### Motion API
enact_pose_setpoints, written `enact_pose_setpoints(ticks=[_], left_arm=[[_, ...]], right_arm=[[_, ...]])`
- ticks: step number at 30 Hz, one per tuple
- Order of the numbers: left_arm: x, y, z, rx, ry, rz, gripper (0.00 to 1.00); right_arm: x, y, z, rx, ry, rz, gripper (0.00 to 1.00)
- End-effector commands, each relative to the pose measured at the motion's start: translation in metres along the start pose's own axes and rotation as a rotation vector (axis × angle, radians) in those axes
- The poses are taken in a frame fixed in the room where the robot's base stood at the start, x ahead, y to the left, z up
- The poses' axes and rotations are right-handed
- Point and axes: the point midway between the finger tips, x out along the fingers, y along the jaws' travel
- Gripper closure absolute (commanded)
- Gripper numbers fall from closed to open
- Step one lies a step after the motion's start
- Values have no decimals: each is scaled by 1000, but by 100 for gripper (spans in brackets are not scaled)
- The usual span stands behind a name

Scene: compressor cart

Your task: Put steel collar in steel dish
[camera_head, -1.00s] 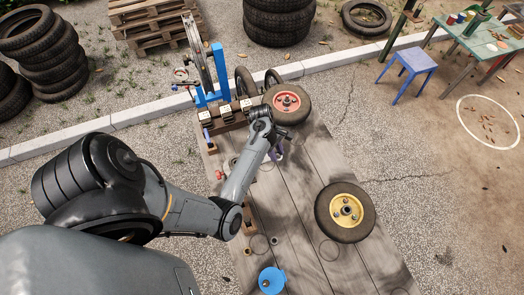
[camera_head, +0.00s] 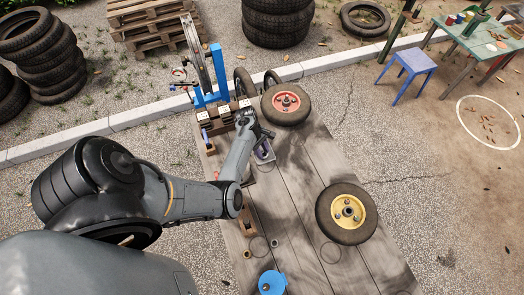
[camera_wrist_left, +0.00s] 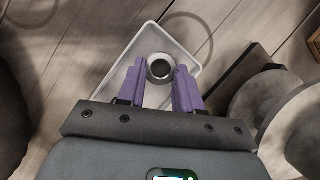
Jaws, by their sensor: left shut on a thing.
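The steel collar (camera_wrist_left: 160,69) is a short ring with a dark bore, seen in the left wrist view between the purple fingertips of my left gripper (camera_wrist_left: 160,76). The gripper is shut on it. The steel dish (camera_wrist_left: 140,41) is a pale shallow rectangular tray behind the collar, whose outline falls inside the dish's rim. I cannot tell whether the collar touches the dish floor. In the head view, my left gripper (camera_head: 262,150) is over the wooden deck, and my wrist hides much of this spot. My right gripper is not in view.
A red-hubbed wheel (camera_head: 287,103) lies close beyond the gripper. A yellow-hubbed wheel (camera_head: 346,212) lies to the right on the deck. A blue stand (camera_head: 219,70) rises at the back. A blue round item (camera_head: 271,283) stands at the front. The deck's middle is mostly clear.

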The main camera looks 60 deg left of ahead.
Motion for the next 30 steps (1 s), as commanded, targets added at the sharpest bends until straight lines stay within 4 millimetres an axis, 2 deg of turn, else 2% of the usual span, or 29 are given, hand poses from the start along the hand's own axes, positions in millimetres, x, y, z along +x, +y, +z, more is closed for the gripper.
enact_pose_setpoints(ticks=[12, 13, 14, 24, 30], left_arm=[[4, 0, -2, 0, 0, 1, 100], [3, 0, -1, 0, 0, 1, 61], [3, 0, -1, 0, 0, 1, 56], [1, 0, 0, 0, 0, 1, 55], [-16, 0, 0, 0, 2, 2, 55]], right_arm=[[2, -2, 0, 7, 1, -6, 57], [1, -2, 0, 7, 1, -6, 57], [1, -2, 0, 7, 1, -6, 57], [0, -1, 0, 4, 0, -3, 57], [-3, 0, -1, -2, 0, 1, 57]])
